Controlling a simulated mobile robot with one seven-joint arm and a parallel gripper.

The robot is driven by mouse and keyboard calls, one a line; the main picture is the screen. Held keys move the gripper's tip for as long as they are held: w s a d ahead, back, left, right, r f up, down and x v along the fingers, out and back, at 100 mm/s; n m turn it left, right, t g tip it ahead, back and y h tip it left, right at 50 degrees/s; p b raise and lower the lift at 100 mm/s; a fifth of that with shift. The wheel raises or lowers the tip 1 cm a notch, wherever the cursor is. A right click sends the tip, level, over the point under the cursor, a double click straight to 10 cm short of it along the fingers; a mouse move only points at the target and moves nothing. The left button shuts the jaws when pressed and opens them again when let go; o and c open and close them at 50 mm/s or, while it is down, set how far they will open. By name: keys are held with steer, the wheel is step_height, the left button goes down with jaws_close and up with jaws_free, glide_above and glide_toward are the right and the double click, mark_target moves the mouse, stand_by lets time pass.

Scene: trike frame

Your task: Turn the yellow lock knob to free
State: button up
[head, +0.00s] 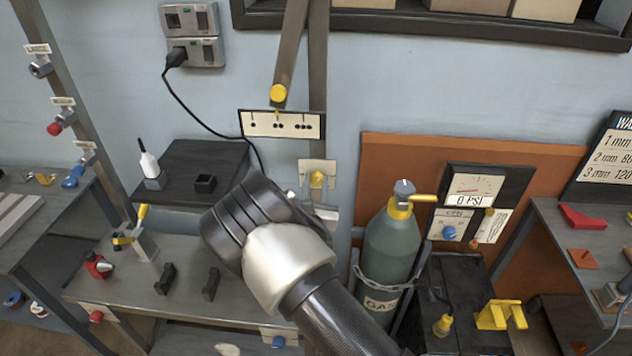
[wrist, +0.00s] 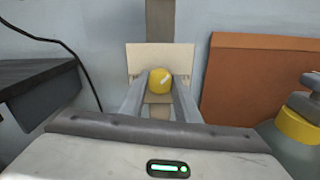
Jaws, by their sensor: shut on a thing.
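The yellow lock knob (wrist: 160,81) sits on a pale square plate (wrist: 137,57) on an upright grey post. My gripper (wrist: 160,84) reaches it from the front, with one finger on each side, shut on it. A short white mark on the knob's face slants up to the right. In the head view, the knob (head: 317,180) shows on its plate (head: 317,166) just beyond my wrist, which hides most of my gripper there.
Above is a lever with a yellow end (head: 278,94) over a dotted label (head: 281,124). A grey-green gas cylinder (head: 390,250) stands to the right before an orange board (head: 380,155). A dark shelf (head: 200,160) and black cable (head: 205,115) are to the left.

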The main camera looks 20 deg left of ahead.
steer(key=n+p, duration=0.1)
steer(key=n, duration=0.5)
steer(key=shift+p, duration=0.4)
steer(key=n+p, duration=0.1)
steer(key=n, duration=0.3)
steer(key=n+p, duration=0.1)
steer(key=n, duration=0.2)
steer(key=shift+n, duration=0.4)
steer(key=n+p, duration=0.1)
steer(key=n, duration=1.1)
steer(key=shift+f, duration=0.1)
steer(key=shift+n, duration=0.3)
steer(key=o, duration=1)
steer(key=shift+o, duration=0.2)
